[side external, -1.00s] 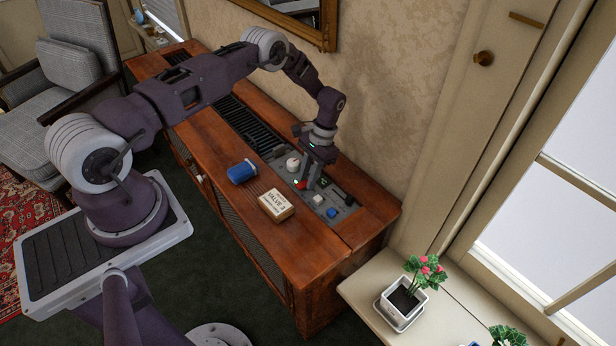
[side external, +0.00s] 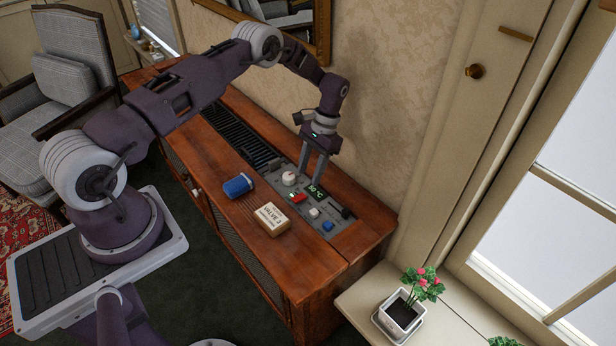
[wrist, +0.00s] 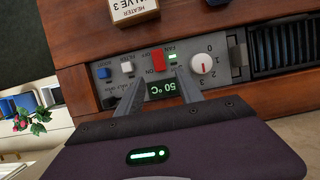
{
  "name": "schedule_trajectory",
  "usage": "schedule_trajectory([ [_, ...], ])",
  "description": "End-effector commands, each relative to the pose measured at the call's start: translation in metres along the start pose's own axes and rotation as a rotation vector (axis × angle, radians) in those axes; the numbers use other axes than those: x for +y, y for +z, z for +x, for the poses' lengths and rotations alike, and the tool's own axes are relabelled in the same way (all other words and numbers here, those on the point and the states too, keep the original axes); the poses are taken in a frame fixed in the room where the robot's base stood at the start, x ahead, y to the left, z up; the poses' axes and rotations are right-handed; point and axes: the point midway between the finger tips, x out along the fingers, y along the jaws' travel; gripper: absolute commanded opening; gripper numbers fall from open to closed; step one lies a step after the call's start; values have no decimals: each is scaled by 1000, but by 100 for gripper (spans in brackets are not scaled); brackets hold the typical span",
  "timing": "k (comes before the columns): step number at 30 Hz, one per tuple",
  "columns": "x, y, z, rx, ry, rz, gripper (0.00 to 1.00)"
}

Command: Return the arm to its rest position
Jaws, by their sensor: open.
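My gripper (side external: 310,174) is open and empty, pointing down above the control panel (side external: 335,233) in the wooden cabinet top. My arm is stretched out over the cabinet. In the wrist view, the two fingers of my gripper (wrist: 161,76) are spread, on either side of a display (wrist: 163,88) reading 50 °C. Just beyond the fingertips is a red switch (wrist: 158,61) marked FAN, OFF and ON, with a lit green light beside it. A white knob (wrist: 203,64) with a numbered scale sits beside the switch.
A blue object (side external: 237,186) and a box labelled VALVE 3 (side external: 270,219) lie on the cabinet (side external: 238,217). A black slotted grille (side external: 230,130) runs along its top. The wall and a framed mirror (side external: 321,35) are behind. A potted plant (side external: 402,310) stands at lower right.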

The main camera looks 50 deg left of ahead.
Motion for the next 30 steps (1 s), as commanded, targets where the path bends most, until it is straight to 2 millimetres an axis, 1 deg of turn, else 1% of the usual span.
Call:
schedule_trajectory([
  [3,0,0,0,0,0,0,44],
  [5,0,0,-4,6,-1,0,44],
  [7,3,2,-30,34,-8,0,44],
  [8,6,5,-48,54,-12,0,44],
  [9,10,12,-79,89,-19,-1,44],
  [10,14,20,-104,118,-24,-2,44],
  [11,19,30,-130,148,-29,-1,44],
  [12,26,47,-163,191,-36,-1,44],
  [14,38,77,-206,255,-43,-4,44],
  [15,46,99,-231,296,-45,-4,44],
  [17,58,136,-262,361,-49,-5,44],
  [18,65,163,-279,403,-50,-5,44],
  [19,71,183,-288,436,-50,-6,44],
  [20,76,203,-296,468,-50,-5,44],
  [21,83,231,-304,510,-48,-5,44],
  [23,92,272,-308,575,-42,-6,44],
  [24,98,297,-306,616,-38,-5,44],
  [26,104,331,-299,674,-31,-3,44],
  [27,108,349,-292,709,-25,-3,44],
  [30,114,382,-273,775,-11,-1,44],
])
